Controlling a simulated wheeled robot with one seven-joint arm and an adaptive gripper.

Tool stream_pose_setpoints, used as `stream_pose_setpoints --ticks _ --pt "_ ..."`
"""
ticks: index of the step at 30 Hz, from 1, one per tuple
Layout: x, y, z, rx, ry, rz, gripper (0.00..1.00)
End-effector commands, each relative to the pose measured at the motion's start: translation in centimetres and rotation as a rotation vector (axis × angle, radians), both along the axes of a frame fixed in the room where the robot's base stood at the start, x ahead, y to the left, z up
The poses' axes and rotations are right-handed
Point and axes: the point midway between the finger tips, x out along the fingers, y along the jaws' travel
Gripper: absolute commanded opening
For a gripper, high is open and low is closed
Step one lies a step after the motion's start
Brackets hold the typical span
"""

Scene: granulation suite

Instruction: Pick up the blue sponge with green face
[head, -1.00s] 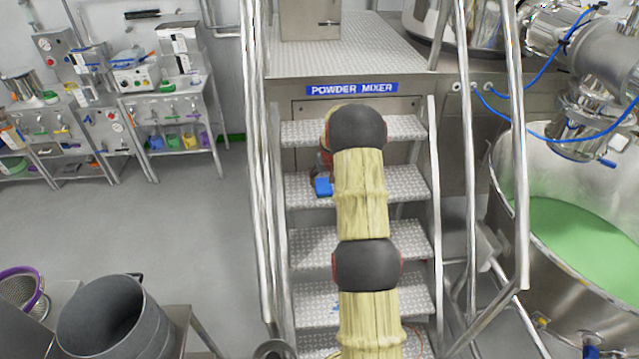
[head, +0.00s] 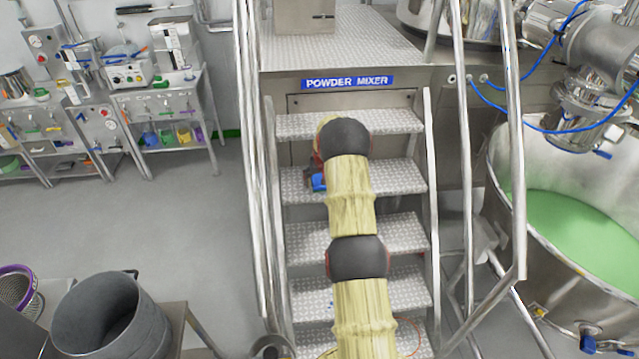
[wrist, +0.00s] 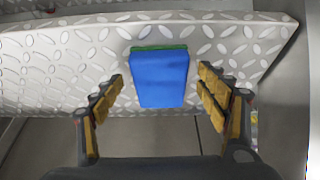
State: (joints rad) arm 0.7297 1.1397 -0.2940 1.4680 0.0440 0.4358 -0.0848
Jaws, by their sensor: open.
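The blue sponge with a green face (wrist: 159,79) lies on a metal tread of the steps, at the tread's front edge in the wrist view. Its blue side faces my camera and the green shows as a thin strip along its far edge. In the head view the sponge (head: 318,182) shows as a small blue patch left of my arm, partly hidden. My gripper (wrist: 161,85) is open, with one padded finger on each side of the sponge and a gap to it on both sides. In the head view the gripper is mostly hidden behind my arm.
The diamond-plate stair tread (wrist: 60,65) bears the sponge. Steel handrails (head: 262,180) flank the steps under the POWDER MIXER sign (head: 347,83). A large vessel with green contents (head: 560,230) stands at right. A grey bin (head: 110,315) stands at lower left; open floor lies beyond it.

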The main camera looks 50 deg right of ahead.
Motion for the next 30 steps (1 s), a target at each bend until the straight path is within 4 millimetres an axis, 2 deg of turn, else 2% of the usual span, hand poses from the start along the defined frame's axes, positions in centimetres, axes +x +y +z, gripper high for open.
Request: stream_pose_setpoints --ticks 3,22,30 --pt "0.00 0.01 0.04 0.000 0.000 0.000 0.74" --pt "-0.01 0.02 0.04 0.000 0.000 0.000 0.38" --pt "0.00 0.01 0.10 0.000 0.000 0.000 0.37"
